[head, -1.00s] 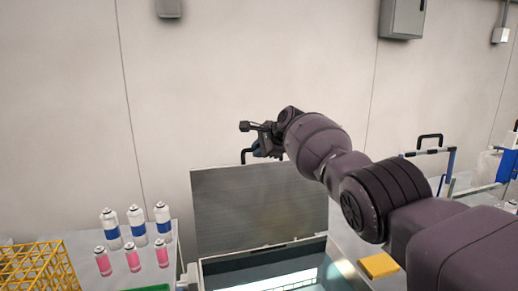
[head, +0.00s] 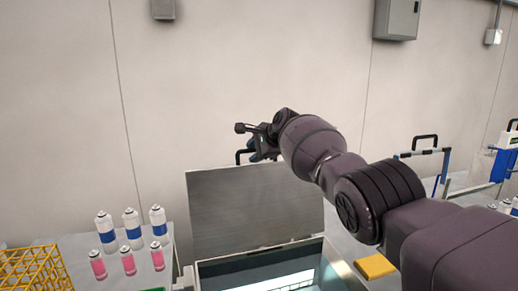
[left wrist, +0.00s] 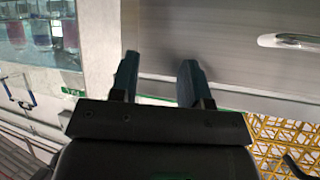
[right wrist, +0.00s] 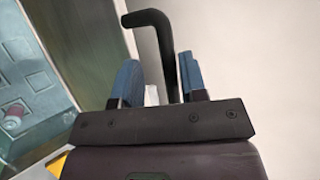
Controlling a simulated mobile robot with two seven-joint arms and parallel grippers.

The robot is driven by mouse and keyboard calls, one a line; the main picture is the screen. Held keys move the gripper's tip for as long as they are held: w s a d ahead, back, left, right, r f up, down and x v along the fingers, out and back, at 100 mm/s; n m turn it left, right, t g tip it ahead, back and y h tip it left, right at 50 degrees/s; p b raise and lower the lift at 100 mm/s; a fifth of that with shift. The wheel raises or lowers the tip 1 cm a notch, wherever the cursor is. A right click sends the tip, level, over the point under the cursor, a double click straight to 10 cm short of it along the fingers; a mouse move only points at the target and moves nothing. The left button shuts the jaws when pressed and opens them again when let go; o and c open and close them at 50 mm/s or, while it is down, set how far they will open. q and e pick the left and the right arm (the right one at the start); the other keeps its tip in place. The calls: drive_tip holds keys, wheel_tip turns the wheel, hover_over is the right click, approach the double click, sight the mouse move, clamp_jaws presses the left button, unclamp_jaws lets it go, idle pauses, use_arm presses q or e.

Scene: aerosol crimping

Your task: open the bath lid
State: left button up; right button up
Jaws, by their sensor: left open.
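The bath lid (head: 255,212) is a grey metal panel standing upright at the back of the open bath (head: 330,274). Its dark handle (head: 239,156) sticks up at the lid's top edge, partly hidden by my right gripper (head: 257,143). In the right wrist view, the black bent handle (right wrist: 152,18) runs down between the two blue-padded fingers of my right gripper (right wrist: 160,82). These fingers are apart, with a gap beside the handle. My left gripper (left wrist: 160,82) shows only in its wrist view, open and empty, in front of a grey panel with a pale handle (left wrist: 292,42).
White cans with blue bands (head: 132,223) and pink cans (head: 128,262) stand left of the bath. A yellow wire crate (head: 35,270) is at the far left. A yellow block (head: 375,266) lies right of the bath, beneath my right arm. A plain wall stands behind.

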drive_tip(key=shift+s+d+r+p, duration=0.2)
drive_tip(key=shift+r+p, duration=0.25)
drive_tip(key=shift+p, duration=0.2)
drive_tip(key=shift+s+d+r+p, duration=0.15)
drive_tip(key=shift+r+p, duration=0.25)
drive_tip(key=shift+p, duration=0.25)
drive_tip(key=shift+s+d+r+p, duration=0.15)
drive_tip(key=shift+s+d+p, duration=0.2)
drive_tip(key=shift+p, duration=0.85)
drive_tip(key=b+v, duration=0.1)
drive_tip(key=v, duration=0.7)
drive_tip(key=shift+d, duration=0.1)
